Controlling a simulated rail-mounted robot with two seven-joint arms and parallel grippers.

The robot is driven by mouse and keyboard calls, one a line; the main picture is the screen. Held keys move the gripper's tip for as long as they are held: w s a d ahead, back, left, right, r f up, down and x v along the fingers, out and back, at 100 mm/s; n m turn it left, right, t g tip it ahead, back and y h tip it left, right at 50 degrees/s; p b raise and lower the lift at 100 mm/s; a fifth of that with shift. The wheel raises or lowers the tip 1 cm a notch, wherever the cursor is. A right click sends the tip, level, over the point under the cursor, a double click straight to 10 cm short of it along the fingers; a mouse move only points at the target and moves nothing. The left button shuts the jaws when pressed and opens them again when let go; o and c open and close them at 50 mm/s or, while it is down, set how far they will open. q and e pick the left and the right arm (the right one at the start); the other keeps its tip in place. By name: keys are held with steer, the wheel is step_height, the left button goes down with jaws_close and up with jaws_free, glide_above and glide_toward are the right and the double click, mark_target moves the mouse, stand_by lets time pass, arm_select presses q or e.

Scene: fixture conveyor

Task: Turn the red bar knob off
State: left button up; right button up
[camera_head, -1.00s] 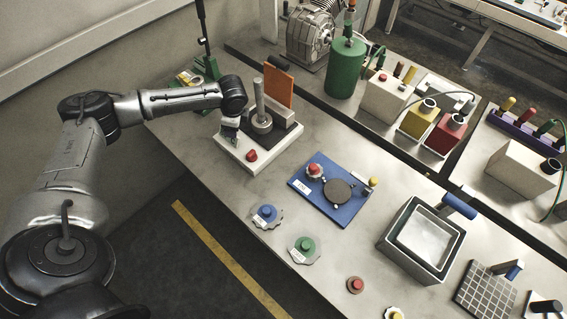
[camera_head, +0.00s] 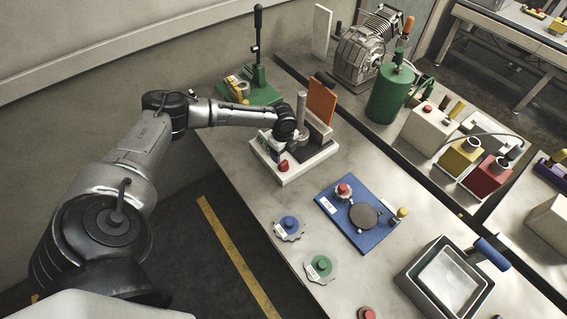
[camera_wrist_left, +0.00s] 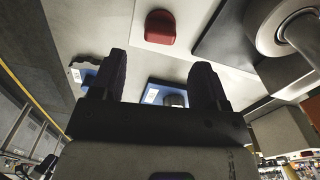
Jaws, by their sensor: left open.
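A red knob (camera_head: 283,166) sits on the front part of a white-based fixture (camera_head: 296,178). In the left wrist view the red knob (camera_wrist_left: 160,27) shows as a rounded red block on a pale plate, beyond my fingertips. My left gripper (camera_head: 266,146) hangs over the left side of the white base, close beside the knob. In the left wrist view my left gripper (camera_wrist_left: 160,68) has its two dark fingers apart with nothing held between them. It does not appear to touch the knob. The right gripper is not in view.
The fixture also carries a grey post (camera_head: 301,105) and an orange plate (camera_head: 322,101). A blue plate (camera_head: 371,235) with another red knob lies to the right. Blue (camera_head: 289,225) and green (camera_head: 320,266) knobs stand in front. A green lever base (camera_head: 262,93) is behind.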

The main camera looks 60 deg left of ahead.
mark_target(283, 162)
arm_select(q)
steer(key=shift+f, duration=3.6)
steer(key=c, duration=0.9)
